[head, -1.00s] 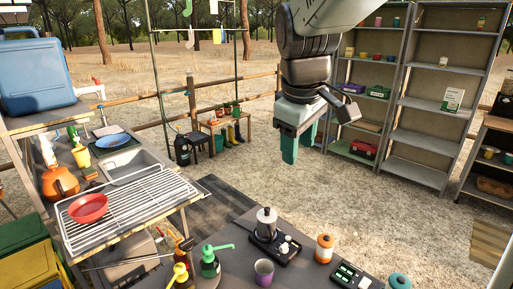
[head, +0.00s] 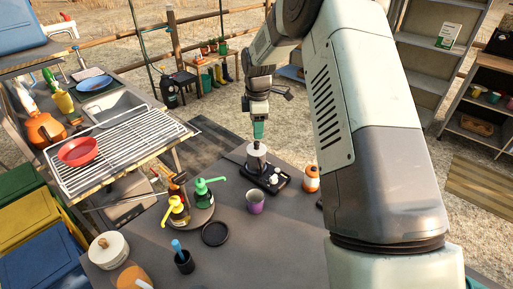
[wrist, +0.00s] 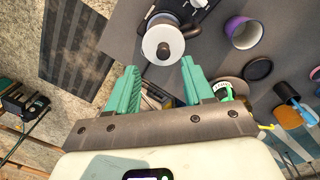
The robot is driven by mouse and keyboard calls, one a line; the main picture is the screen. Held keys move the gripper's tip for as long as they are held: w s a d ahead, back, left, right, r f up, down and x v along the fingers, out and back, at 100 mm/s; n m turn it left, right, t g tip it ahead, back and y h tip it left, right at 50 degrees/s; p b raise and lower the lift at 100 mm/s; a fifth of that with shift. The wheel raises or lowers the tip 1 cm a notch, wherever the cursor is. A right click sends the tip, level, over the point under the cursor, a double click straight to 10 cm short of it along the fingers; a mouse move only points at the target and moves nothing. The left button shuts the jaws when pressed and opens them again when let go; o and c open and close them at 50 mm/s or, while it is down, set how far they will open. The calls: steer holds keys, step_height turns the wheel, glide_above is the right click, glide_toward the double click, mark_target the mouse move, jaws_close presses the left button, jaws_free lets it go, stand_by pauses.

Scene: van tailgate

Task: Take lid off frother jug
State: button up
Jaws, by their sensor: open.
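A metal jug (head: 257,158) with a pale lid and dark knob stands upright on a black base on the grey table; it looks like the frother jug. In the wrist view its round white lid (wrist: 163,45) and dark knob show just beyond my fingertips. My gripper (head: 258,130) is above the jug in the head view, pointing down. In the wrist view the green fingers of my gripper (wrist: 160,70) are apart with nothing between them. The lid sits on the jug. Whether a fingertip touches it I cannot tell.
A purple cup (head: 255,202) stands close in front of the jug, and an orange-lidded jar (head: 311,178) to its right. Pump bottles (head: 207,192) stand to the left. A black disc (head: 215,233) lies on the table. My arm hides the right part of the table.

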mark_target(257, 142)
step_height(257, 142, down, 7)
steer(key=shift+a+r, duration=0.15)
steer(key=shift+r, duration=0.05)
jaws_close()
stand_by(0.4)
